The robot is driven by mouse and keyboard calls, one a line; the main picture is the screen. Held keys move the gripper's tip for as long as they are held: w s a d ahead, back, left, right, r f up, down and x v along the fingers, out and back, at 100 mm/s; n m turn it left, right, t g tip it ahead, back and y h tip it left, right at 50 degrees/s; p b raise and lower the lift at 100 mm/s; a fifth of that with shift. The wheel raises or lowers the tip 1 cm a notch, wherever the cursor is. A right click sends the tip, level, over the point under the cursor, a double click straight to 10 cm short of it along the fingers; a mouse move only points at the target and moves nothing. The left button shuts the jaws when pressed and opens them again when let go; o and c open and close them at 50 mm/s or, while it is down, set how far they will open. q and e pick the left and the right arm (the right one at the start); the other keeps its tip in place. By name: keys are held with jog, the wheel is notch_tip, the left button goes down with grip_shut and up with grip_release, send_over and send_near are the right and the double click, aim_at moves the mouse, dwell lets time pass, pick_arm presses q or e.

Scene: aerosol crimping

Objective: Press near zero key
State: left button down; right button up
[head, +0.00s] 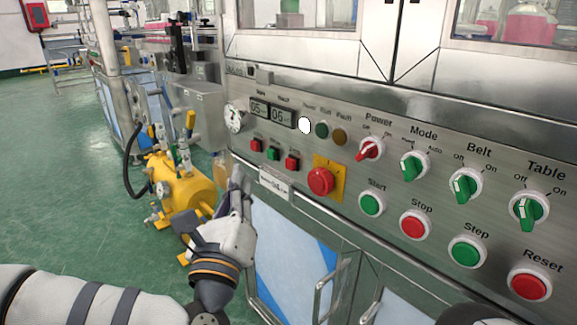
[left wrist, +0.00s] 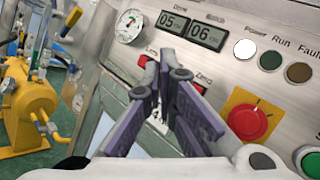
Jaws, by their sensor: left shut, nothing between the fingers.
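A row of small keys sits under the two digital displays on the steel panel: a left red key (head: 256,145), a green key (head: 273,153) and a right red key (head: 292,162). In the left wrist view the left red key (left wrist: 145,62) and the right red key (left wrist: 198,88) show on either side of my fingers; the right one's label appears to read Zero. The green key is hidden there behind the fingers. My left gripper (head: 240,182) is shut and empty, in front of the panel, below and left of the keys. My right gripper is not in view.
A red emergency button on a yellow plate (head: 320,182) sits right of the keys. Knobs and round buttons fill the panel further right. A pressure gauge (head: 233,119) is at the panel's left end. A yellow tank (head: 180,184) with valves stands left of my gripper.

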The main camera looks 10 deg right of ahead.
aim_at(290, 164)
pick_arm(q)
jog(key=w+d+b, duration=0.2)
jog(key=w+d, duration=0.2)
jog(key=d, duration=0.1)
jog(key=shift+d+b, duration=0.3)
jog(key=shift+b, duration=0.1)
jog(key=shift+w, duration=0.1)
dwell(1.0)
jog(key=shift+w+d+b, duration=0.25)
jog(key=shift+d+b, duration=0.1)
jog(key=shift+b, duration=0.05)
